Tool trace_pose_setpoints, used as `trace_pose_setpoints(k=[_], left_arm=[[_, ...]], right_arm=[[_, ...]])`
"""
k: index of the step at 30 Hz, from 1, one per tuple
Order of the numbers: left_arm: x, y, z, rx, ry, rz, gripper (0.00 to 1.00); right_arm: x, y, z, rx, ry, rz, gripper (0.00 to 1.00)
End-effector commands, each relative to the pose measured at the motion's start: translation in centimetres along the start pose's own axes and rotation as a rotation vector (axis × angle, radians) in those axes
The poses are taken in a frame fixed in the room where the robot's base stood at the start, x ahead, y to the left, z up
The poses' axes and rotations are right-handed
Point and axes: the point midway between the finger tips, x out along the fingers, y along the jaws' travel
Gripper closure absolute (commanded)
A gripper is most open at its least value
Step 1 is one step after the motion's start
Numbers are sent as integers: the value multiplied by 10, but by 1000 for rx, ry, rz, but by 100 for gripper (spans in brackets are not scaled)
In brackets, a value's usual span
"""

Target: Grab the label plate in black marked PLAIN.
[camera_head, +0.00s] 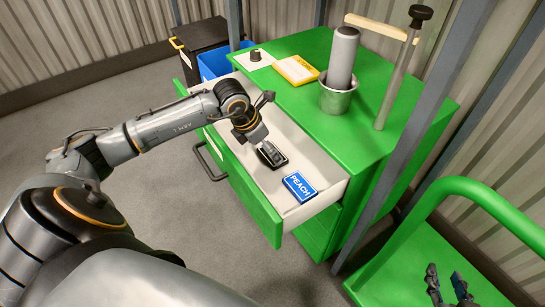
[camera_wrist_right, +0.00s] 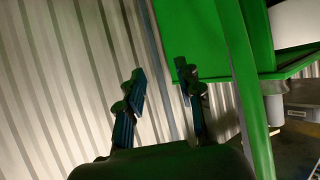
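A black label plate (camera_head: 273,158) lies in the open drawer (camera_head: 325,190) of the green cabinet. Its marking is too small and too covered to read. A blue plate marked PEACH (camera_head: 299,187) lies nearer the drawer front. My left gripper (camera_head: 263,148) points down at the black plate, its fingertips at or just above it. I cannot tell whether its fingers are open or closed on the plate. My right gripper (camera_head: 447,288) is low at the right, far from the drawer. In the right wrist view its two fingers (camera_wrist_right: 160,105) stand apart with nothing between them.
The green cabinet top (camera_head: 300,48) carries a metal pot (camera_head: 337,97) with a grey cylinder, a yellow-edged block (camera_head: 295,69) and an upright rod (camera_head: 402,70). A blue bin (camera_head: 213,64) stands behind. A green cart (camera_head: 400,270) is at the right, beside my right gripper.

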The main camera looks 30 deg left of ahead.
Motion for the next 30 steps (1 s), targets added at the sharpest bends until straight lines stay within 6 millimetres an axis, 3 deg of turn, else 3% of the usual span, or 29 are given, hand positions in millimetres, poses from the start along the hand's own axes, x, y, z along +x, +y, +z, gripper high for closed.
trace_pose_setpoints(k=[6, 14, 15, 20, 30], left_arm=[[23, 0, 0, -1, 0, -1, 0], [24, 0, 0, 0, 0, 0, 0], [24, 0, 0, 0, 0, 0, 2], [24, 0, 0, 0, 0, 0, 32], [23, 0, 0, 0, 0, 0, 32]], right_arm=[[4, -4, -28, 0, 146, -9, 64], [3, -4, -32, 0, 167, -10, 64], [3, -4, -32, 0, 167, -10, 64], [3, -4, -32, 0, 166, -10, 64], [3, -4, -32, 0, 164, -10, 64]])
